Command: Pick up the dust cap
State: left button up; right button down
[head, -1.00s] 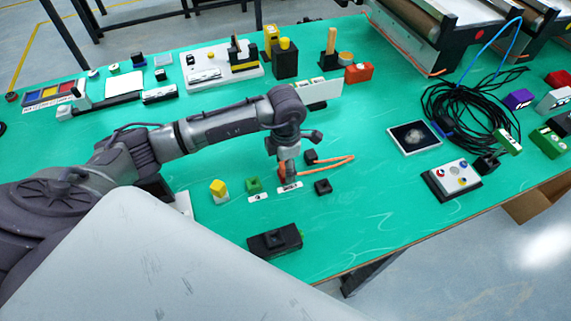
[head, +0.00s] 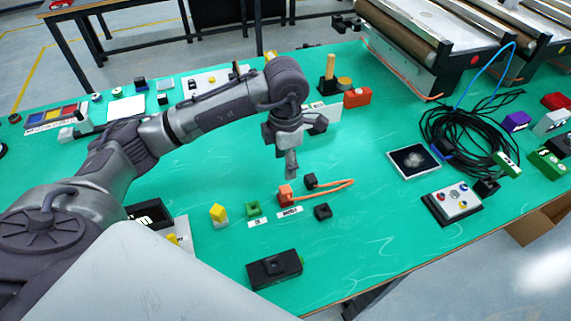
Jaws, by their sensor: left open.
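I cannot tell for certain which piece is the dust cap. A small black square piece with a recess (head: 322,211) lies on the green table and may be it. A small black block (head: 310,181) lies just behind, by the orange cord. An orange block (head: 285,196) with the orange cord (head: 330,187) stands behind a white label. A green notched block (head: 254,208) and a yellow block (head: 217,212) stand to the left. My left gripper (head: 291,174) points down above the orange block, open and seemingly empty. My right gripper is not in view.
A black box (head: 274,269) lies near the front edge. To the right are a white control panel (head: 455,202), a dark square plate (head: 414,161) and a coiled black cable (head: 465,130). Conveyors (head: 430,40) stand at the back right. The table's front middle is mostly clear.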

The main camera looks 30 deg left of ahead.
aim_at(218, 213)
jog(key=k+l, duration=0.5)
jog(key=k, duration=0.15)
jog(key=k+l, duration=0.45)
jog(key=k, duration=0.25)
